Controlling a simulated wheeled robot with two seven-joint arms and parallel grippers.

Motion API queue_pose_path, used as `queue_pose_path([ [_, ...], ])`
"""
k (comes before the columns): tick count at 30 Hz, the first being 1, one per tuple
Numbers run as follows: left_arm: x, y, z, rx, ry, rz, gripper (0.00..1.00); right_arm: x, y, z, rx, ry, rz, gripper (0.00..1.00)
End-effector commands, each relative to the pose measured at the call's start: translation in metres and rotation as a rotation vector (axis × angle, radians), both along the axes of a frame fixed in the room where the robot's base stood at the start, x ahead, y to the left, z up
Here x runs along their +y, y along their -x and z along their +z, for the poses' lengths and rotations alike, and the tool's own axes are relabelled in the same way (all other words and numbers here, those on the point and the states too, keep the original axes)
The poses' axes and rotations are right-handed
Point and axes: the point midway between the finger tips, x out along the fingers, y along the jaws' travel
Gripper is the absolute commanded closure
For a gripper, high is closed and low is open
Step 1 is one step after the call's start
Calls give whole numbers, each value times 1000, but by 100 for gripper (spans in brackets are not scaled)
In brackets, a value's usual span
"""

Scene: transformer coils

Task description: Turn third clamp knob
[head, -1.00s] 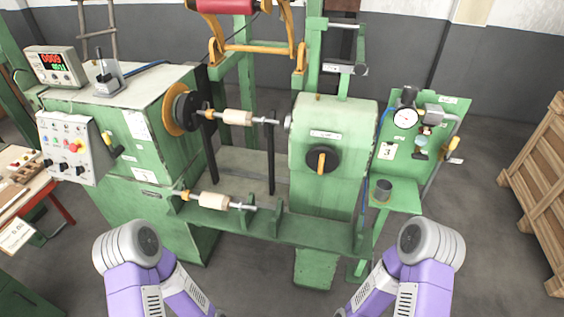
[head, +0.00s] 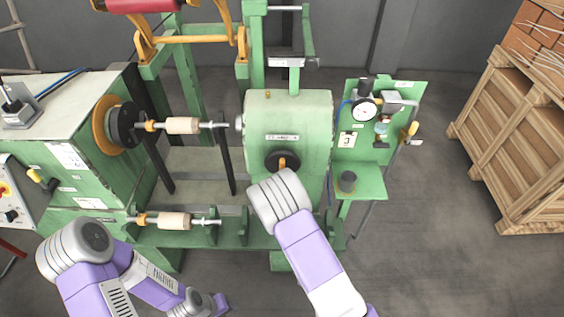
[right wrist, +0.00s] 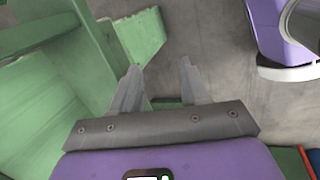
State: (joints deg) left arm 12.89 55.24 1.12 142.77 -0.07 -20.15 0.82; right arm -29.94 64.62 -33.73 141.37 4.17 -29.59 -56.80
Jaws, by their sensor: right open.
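A round black knob with a yellow handle (head: 283,161) is on the front of the green tailstock housing (head: 290,120) in the head view. My right arm's rounded elbow covers the area just below it. A panel marked 3 (head: 347,138) to its right carries a gauge and a yellow-handled lever (head: 411,129). I cannot tell which of these is the third clamp knob. My right gripper (right wrist: 160,88) is open and empty in the right wrist view, with grey floor and green machine parts beyond its fingers. My left gripper's fingers are not visible.
A wooden spool on a shaft (head: 182,125) sits at mid-height, and a second spool (head: 174,221) sits on the lower rail. A dark cup (head: 347,181) stands on the green side shelf. A wooden crate (head: 520,140) stands at the right. The floor between is clear.

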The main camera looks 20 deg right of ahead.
Motion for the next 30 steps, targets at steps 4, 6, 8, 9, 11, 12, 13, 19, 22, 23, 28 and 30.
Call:
queue_pose_path([
  [4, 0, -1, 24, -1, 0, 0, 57, -11, -55, 69, -94, 318, 483, 55],
  [6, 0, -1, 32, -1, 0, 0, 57, -9, -82, 108, -136, 484, 688, 55],
  [8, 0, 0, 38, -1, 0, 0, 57, -4, -103, 142, -165, 626, 844, 55],
  [9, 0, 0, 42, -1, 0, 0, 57, 1, -115, 165, -184, 720, 936, 55],
  [11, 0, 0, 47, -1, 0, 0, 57, 10, -131, 198, -208, 851, 1053, 55],
  [12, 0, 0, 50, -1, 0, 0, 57, 17, -139, 218, -219, 930, 1117, 55],
  [13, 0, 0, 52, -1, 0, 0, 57, 21, -144, 232, -228, 985, 1156, 55],
  [19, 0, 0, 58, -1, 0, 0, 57, 42, -161, 286, -252, 1208, 1299, 55],
  [22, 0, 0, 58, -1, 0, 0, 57, 43, -168, 291, -254, 1237, 1315, 55],
  [23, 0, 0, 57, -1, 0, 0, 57, 43, -170, 290, -253, 1238, 1316, 55],
  [28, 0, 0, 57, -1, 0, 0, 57, 36, -192, 279, -252, 1236, 1315, 55],
  [30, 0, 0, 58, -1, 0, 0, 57, 33, -201, 275, -252, 1235, 1314, 55],
])
